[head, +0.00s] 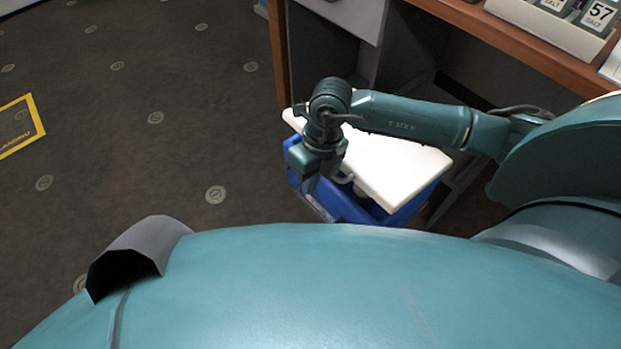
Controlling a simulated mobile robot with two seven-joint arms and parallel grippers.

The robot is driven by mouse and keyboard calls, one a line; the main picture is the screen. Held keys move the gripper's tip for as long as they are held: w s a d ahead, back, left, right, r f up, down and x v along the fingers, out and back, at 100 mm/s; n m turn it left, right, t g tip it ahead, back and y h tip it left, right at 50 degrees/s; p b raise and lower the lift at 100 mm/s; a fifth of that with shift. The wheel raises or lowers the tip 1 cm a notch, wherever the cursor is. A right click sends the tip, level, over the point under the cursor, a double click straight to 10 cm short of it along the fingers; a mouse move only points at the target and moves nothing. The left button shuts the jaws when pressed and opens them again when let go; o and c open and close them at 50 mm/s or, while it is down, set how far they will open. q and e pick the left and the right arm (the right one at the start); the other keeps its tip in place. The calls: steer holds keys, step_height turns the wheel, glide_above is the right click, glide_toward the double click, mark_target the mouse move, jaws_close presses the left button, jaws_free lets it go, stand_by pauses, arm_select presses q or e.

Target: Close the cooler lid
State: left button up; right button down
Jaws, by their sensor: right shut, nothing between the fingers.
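A blue cooler (341,207) with a white lid (398,172) stands on the floor just beyond my body, beside a desk. The lid lies slanted over the cooler, and dark gaps show between its near edge and the blue body, so it looks partly raised. A pale handle shows near the left of the gap. My right gripper (311,186) is shut and empty, pointing down at the cooler's left side, in front of the lid's left part. I cannot tell whether it touches the cooler. My right arm hides part of the lid. My left gripper is out of view.
A desk with a brown top (520,35) and grey panels stands right behind the cooler. A white tray (560,22) with numbered cards sits on it. The dark carpet (130,120) on the left is clear, apart from a yellow-edged floor marking (38,112).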

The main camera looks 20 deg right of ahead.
arm_select(q)
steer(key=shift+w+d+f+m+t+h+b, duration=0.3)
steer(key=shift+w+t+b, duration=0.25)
steer(key=shift+b, duration=0.55)
arm_select(e)
steer(key=shift+t+h, duration=0.3)
steer(key=shift+h, duration=0.4)
steer(key=shift+s+a+f, duration=0.1)
steer(key=shift+a+f, duration=0.1)
steer(key=shift+f, duration=0.95)
steer(key=shift+a+f, duration=0.2)
steer(key=shift+f, duration=0.95)
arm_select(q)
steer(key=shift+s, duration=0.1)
